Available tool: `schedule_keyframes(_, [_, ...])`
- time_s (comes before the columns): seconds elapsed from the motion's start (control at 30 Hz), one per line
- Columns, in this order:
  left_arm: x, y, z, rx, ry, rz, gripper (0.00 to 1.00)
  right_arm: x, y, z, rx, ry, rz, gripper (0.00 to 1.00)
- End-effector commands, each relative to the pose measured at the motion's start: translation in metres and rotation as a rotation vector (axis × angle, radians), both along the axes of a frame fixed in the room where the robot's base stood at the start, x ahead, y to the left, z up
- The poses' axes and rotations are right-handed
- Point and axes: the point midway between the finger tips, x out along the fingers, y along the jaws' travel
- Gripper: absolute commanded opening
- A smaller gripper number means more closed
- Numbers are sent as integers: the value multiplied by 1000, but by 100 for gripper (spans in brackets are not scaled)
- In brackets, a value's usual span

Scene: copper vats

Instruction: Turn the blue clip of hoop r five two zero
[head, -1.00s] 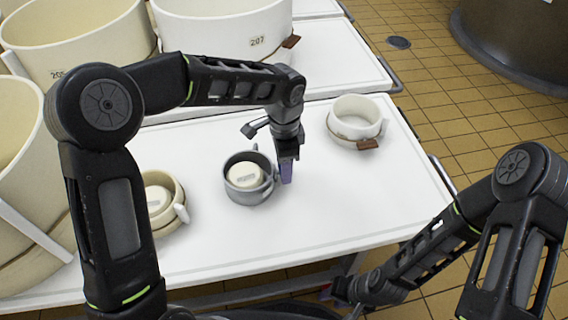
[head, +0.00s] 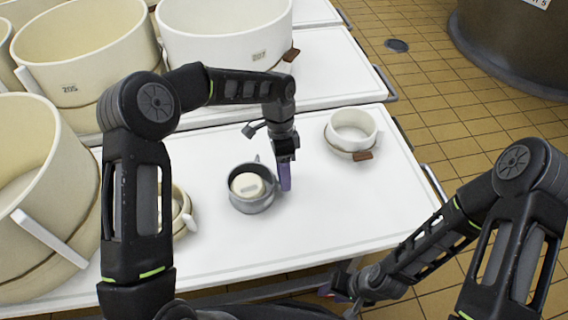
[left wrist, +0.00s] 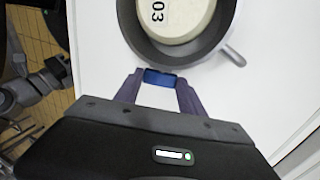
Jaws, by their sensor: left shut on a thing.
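A small grey hoop (head: 250,207) stands on the white table with a cream round block (head: 247,185) inside. In the left wrist view the grey hoop (left wrist: 213,55) shows a grey lever at its right side, and the block (left wrist: 172,17) carries a label of which I read only "03". A blue clip (left wrist: 160,78) sits at the hoop's near rim. My left gripper (head: 285,184) is at the hoop's right side. Its fingertips (left wrist: 160,84) are shut on the blue clip. My right gripper (head: 335,291) is low, off the table's front edge; its jaws are unclear.
A white hoop (head: 353,133) with a brown tag stands to the right. A cream hoop (head: 181,211) is partly hidden behind my left arm. Large cream vats (head: 85,50) crowd the left and back. The white table (head: 330,215) is bare at front right.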

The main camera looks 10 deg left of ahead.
Motion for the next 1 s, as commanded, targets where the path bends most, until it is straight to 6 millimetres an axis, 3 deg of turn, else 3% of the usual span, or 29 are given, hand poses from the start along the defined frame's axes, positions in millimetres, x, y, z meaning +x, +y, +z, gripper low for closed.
schedule_keyframes(0.03, [2, 0, 5, -17, 45, 4, 6, 0, 0, 15, 0, 0, 0, 36])
schedule_keyframes(0.1, [3, 1, 1, -41, 101, 2, 6, 0, 0, 18, 0, 0, 0, 36])
schedule_keyframes(0.6, [4, 2, -3, -85, 200, -1, 6, 0, 0, 18, 0, 1, -1, 36])
schedule_keyframes(0.63, [4, 1, -3, -85, 200, -1, 48, 0, 0, 18, 0, 1, 0, 36])
schedule_keyframes(0.9, [4, 2, -3, -84, 199, -1, 69, 0, 0, 18, 0, 1, -1, 36])
schedule_keyframes(1.0, [4, 2, -3, -84, 199, -1, 69, 0, 0, 18, 0, 1, 0, 36])
